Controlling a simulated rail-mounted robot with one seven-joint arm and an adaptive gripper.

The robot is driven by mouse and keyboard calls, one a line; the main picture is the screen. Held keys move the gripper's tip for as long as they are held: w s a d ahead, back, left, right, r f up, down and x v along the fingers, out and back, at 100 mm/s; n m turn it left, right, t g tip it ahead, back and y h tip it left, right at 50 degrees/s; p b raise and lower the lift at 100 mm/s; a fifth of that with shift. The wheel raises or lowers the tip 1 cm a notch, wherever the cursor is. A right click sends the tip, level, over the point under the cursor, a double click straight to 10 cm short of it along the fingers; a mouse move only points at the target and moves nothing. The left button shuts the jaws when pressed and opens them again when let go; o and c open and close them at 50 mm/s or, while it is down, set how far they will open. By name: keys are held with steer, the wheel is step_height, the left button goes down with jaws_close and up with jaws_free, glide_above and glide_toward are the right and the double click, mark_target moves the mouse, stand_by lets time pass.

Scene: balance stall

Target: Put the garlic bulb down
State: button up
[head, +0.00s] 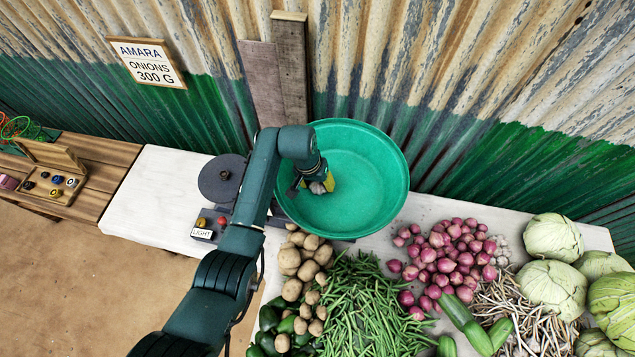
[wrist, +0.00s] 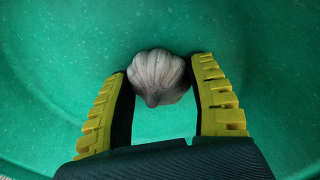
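The garlic bulb (wrist: 158,77) is pale and ribbed. In the wrist view it sits between the two yellow-padded fingers of my gripper (wrist: 160,85), which touch or nearly touch its sides. Behind it is the green inside of a bowl (wrist: 260,30). In the head view my gripper (head: 322,186) is over the left part of the wide green bowl (head: 370,180), fingers pointing down. The bulb shows there only as a small pale patch at the fingers. I cannot tell whether it touches the bowl's floor.
Red onions (head: 455,255), green beans (head: 365,310), potatoes (head: 300,260) and cabbages (head: 552,237) crowd the table in front and to the right. A dark round plate (head: 222,180) and a box marked LIGHT (head: 205,226) are left. The white tabletop (head: 150,200) is clear at far left.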

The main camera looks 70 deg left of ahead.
mark_target(310, 188)
steer(key=o, duration=0.3)
steer(key=shift+r, duration=0.15)
steer(key=r, duration=0.4)
steer(key=s+r, duration=0.1)
steer(key=r, duration=0.2)
steer(key=s+r, duration=0.1)
steer(key=r, duration=0.3)
steer(key=shift+s+d+r, duration=0.1)
steer(key=shift+s+r, duration=0.05)
steer(key=shift+r, duration=0.15)
